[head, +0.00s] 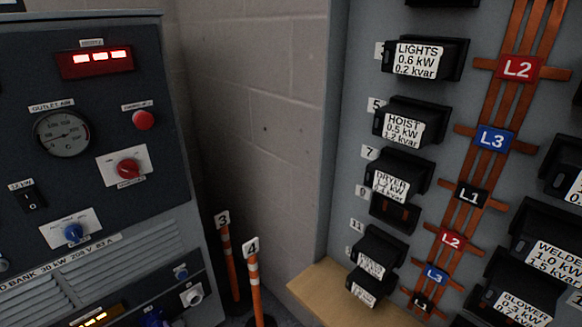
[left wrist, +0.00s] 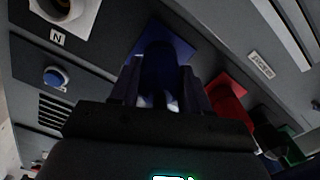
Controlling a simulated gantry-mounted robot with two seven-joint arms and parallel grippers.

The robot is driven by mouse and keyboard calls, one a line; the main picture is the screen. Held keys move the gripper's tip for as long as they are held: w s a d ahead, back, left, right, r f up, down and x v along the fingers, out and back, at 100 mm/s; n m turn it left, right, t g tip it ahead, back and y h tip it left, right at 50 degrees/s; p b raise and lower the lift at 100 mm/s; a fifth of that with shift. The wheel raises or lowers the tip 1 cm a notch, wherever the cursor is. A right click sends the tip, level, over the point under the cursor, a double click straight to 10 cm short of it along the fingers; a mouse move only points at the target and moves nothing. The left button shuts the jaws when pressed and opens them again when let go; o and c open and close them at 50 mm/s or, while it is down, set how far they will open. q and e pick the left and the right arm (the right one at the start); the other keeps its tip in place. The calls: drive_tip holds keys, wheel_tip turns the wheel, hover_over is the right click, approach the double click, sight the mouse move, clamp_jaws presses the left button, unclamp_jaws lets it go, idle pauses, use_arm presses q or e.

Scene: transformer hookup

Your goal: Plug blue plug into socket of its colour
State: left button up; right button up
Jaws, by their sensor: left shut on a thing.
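In the left wrist view my left gripper (left wrist: 160,100) is shut on the dark blue plug (left wrist: 158,72). The plug points at a blue square socket flange (left wrist: 198,42) on the dark panel and overlaps it in the picture. I cannot tell whether the plug is inside the socket or just in front of it, as the plug and jaws hide the opening. In the head view a dark blue part (head: 154,318) shows at the bottom edge; it is too cut off to tell plug from socket. My right gripper is in neither view.
A pale socket marked N (left wrist: 68,8) and a blue button (left wrist: 55,77) sit left of the plug. A red connector (left wrist: 228,97) and a green one (left wrist: 300,147) are on the right. The breaker panel (head: 362,45) stands right in the head view, beside orange posts (head: 256,290).

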use_arm(q)
drive_tip(key=shift+a, duration=0.2)
drive_tip(key=m+p, duration=0.1)
drive_tip(key=m, duration=0.2)
drive_tip(key=shift+m+p, duration=0.35)
drive_tip(key=shift+m, duration=0.55)
drive_tip(key=shift+f, duration=0.1)
drive_tip(key=shift+s+m, duration=0.1)
drive_tip(key=shift+m, duration=0.4)
drive_tip(key=o, duration=1.3)
drive_tip(key=shift+o, duration=0.2)
